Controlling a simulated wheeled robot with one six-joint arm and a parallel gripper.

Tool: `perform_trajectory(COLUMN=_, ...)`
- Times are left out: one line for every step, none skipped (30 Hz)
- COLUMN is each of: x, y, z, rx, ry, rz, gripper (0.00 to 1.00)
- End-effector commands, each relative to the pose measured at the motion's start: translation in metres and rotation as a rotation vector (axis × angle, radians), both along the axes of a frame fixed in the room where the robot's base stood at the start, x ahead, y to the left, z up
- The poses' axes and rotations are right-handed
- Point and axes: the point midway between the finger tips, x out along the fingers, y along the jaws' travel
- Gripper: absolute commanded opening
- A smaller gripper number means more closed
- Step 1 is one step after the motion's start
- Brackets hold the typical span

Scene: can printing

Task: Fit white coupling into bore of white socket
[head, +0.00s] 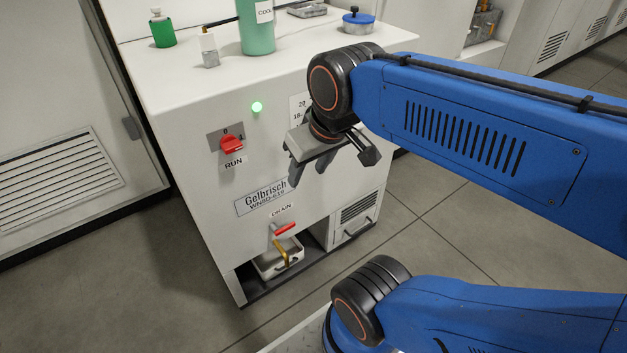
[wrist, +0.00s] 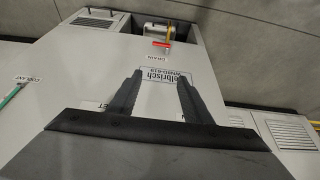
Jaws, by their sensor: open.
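My gripper (head: 308,177) is open and empty in front of the front face of a white cabinet marked Gelbrisch. In the wrist view its two dark fingers (wrist: 160,78) stand apart, with the cabinet's nameplate (wrist: 165,76) seen between and beyond them. I cannot make out the white coupling or the white socket in either view. A label ending in "ET" (wrist: 107,106) shows partly behind the left finger. The gripper hides part of the cabinet face around it.
The cabinet (head: 185,170) carries a red RUN switch (head: 231,144) and a green lamp (head: 257,107). Below, a red drain handle (head: 285,229) sits over a tray (head: 268,268). Bottles and a blue-lidded pot (head: 358,22) stand on top. Floor is clear to the left.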

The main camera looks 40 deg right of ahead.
Motion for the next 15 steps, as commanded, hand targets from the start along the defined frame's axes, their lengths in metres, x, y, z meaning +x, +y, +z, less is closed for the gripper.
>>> perform_trajectory(x=-0.007, y=-0.001, z=-0.010, rx=-0.001, ry=-0.009, rz=0.000, gripper=0.45)
perform_trajectory(x=-0.009, y=-0.001, z=-0.015, rx=-0.001, ry=-0.011, rz=0.000, gripper=0.45)
perform_trajectory(x=-0.012, y=-0.001, z=-0.019, rx=-0.002, ry=-0.015, rz=-0.001, gripper=0.40)
perform_trajectory(x=-0.013, y=-0.001, z=-0.021, rx=-0.002, ry=-0.018, rz=-0.001, gripper=0.33)
perform_trajectory(x=-0.014, y=-0.001, z=-0.023, rx=-0.002, ry=-0.020, rz=0.000, gripper=0.33)
perform_trajectory(x=-0.015, y=-0.002, z=-0.025, rx=-0.002, ry=-0.021, rz=0.000, gripper=0.33)
perform_trajectory(x=-0.015, y=-0.002, z=-0.025, rx=-0.003, ry=-0.021, rz=0.000, gripper=0.33)
perform_trajectory(x=-0.015, y=-0.002, z=-0.025, rx=-0.003, ry=-0.021, rz=0.000, gripper=0.33)
perform_trajectory(x=-0.014, y=-0.002, z=-0.025, rx=-0.003, ry=-0.021, rz=0.001, gripper=0.33)
perform_trajectory(x=-0.013, y=-0.001, z=-0.023, rx=-0.004, ry=-0.020, rz=0.005, gripper=0.33)
perform_trajectory(x=-0.012, y=-0.001, z=-0.021, rx=-0.006, ry=-0.018, rz=0.010, gripper=0.33)
perform_trajectory(x=-0.009, y=-0.001, z=-0.015, rx=-0.011, ry=-0.015, rz=0.021, gripper=0.33)
perform_trajectory(x=-0.006, y=-0.001, z=-0.010, rx=-0.015, ry=-0.010, rz=0.035, gripper=0.33)
perform_trajectory(x=-0.001, y=0.000, z=-0.004, rx=-0.023, ry=-0.006, rz=0.052, gripper=0.33)
perform_trajectory(x=0.005, y=0.000, z=0.008, rx=-0.033, ry=0.002, rz=0.079, gripper=0.33)
